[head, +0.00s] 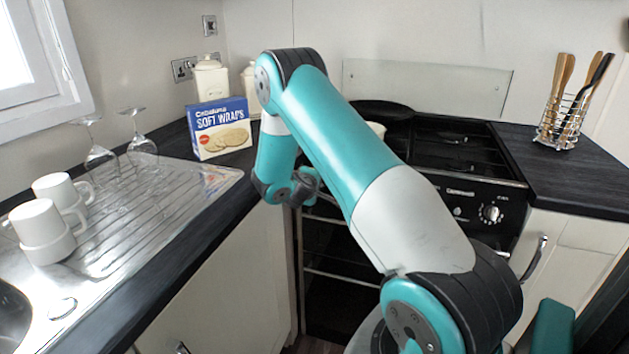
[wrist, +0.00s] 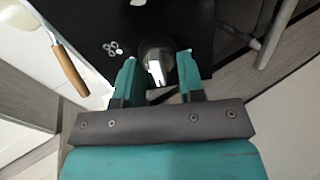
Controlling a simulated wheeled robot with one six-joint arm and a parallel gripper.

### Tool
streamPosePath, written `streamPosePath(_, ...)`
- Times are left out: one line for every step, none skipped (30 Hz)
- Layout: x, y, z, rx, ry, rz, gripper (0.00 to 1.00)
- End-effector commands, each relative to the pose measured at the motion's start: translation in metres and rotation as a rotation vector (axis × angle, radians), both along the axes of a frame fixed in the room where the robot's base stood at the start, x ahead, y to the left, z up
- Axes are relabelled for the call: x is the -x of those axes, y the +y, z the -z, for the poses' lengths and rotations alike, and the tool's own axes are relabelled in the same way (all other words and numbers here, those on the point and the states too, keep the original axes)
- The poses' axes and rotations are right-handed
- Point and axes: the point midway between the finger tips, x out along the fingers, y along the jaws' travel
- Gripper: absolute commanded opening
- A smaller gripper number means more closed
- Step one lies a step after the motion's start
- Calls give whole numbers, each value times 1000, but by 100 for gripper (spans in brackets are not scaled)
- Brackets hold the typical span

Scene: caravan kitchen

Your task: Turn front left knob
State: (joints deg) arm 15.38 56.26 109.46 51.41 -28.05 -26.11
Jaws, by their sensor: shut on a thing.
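In the wrist view a silver and grey knob (wrist: 157,60) stands out from the black cooker panel (wrist: 195,22). My gripper (wrist: 157,75) has one teal finger on each side of this knob and is shut on it. White dot markings (wrist: 112,48) show on the panel to its left. In the head view my arm hides the left part of the cooker front, so this knob cannot be seen there. A silver knob (head: 490,213) at the right end of the panel is visible and apart from my arm.
A wooden handle (wrist: 69,69) shows left of the panel in the wrist view. A black pan (head: 382,109) sits on the hob. A wraps box (head: 220,128), glasses and mugs stand on the left. A utensil rack (head: 562,121) stands on the right counter.

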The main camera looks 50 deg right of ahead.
Motion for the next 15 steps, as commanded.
streamPosePath(1,0,0,5,21,-7,12)
streamPosePath(1,0,0,10,32,-13,12)
streamPosePath(1,0,0,15,44,-19,12)
streamPosePath(1,0,0,18,53,-23,12)
streamPosePath(1,1,1,22,61,-27,12)
streamPosePath(1,1,1,25,68,-31,12)
streamPosePath(1,1,1,27,75,-34,12)
streamPosePath(1,1,1,29,80,-37,12)
streamPosePath(1,1,2,32,85,-39,12)
streamPosePath(1,1,2,33,89,-41,12)
streamPosePath(1,1,2,34,91,-43,12)
streamPosePath(1,1,2,35,94,-44,12)
streamPosePath(1,1,2,35,95,-44,12)
streamPosePath(1,1,2,36,96,-45,12)
streamPosePath(1,1,2,36,96,-46,12)
